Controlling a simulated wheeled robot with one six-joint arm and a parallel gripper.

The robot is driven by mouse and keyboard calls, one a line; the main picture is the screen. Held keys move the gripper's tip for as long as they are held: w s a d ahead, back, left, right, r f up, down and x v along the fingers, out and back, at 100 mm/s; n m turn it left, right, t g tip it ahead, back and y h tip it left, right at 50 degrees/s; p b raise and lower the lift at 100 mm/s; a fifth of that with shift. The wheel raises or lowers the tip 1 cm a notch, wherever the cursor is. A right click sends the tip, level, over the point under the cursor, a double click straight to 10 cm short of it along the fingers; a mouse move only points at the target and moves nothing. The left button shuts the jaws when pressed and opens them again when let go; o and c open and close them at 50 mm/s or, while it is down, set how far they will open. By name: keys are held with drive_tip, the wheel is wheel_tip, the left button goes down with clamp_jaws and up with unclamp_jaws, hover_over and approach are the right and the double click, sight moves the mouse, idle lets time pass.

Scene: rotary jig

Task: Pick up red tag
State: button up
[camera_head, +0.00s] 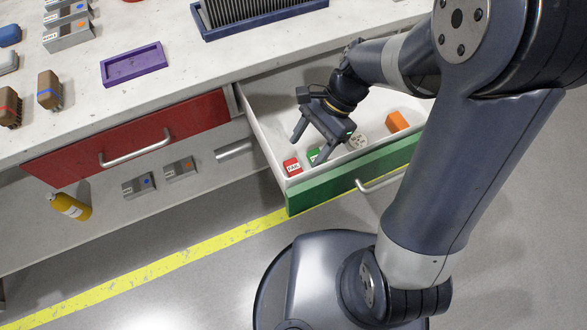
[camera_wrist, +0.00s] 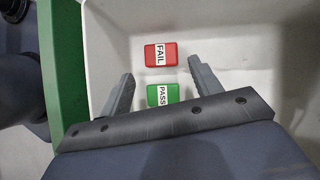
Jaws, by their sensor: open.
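The red tag (camera_head: 292,167), marked FAIL, lies flat in the open drawer near its green front. In the wrist view the red tag (camera_wrist: 161,54) is ahead of the fingertips, roughly centred between their lines. My gripper (camera_head: 308,146) is open and empty above the drawer, fingers pointing down. In the wrist view its fingertips (camera_wrist: 160,70) stand apart on both sides of the green tag (camera_wrist: 163,95), marked PASS. The green tag also shows partly behind a finger in the head view (camera_head: 313,155).
The drawer's white walls (camera_head: 262,137) and green front (camera_head: 330,184) surround the tags. An orange block (camera_head: 397,121) and a round pale disc (camera_head: 357,142) lie farther right in the drawer. A closed red drawer (camera_head: 130,136) is to the left. The worktop (camera_head: 190,65) is above.

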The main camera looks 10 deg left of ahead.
sight(293, 167)
drive_tip(key=b+x, duration=0.1)
drive_tip(key=x, duration=0.4)
drive_tip(key=shift+a+f+b, duration=0.2)
drive_tip(key=shift+f+b, duration=0.05)
drive_tip(key=shift+b, duration=0.15)
drive_tip(key=c, duration=0.7)
drive_tip(key=shift+r, duration=0.1)
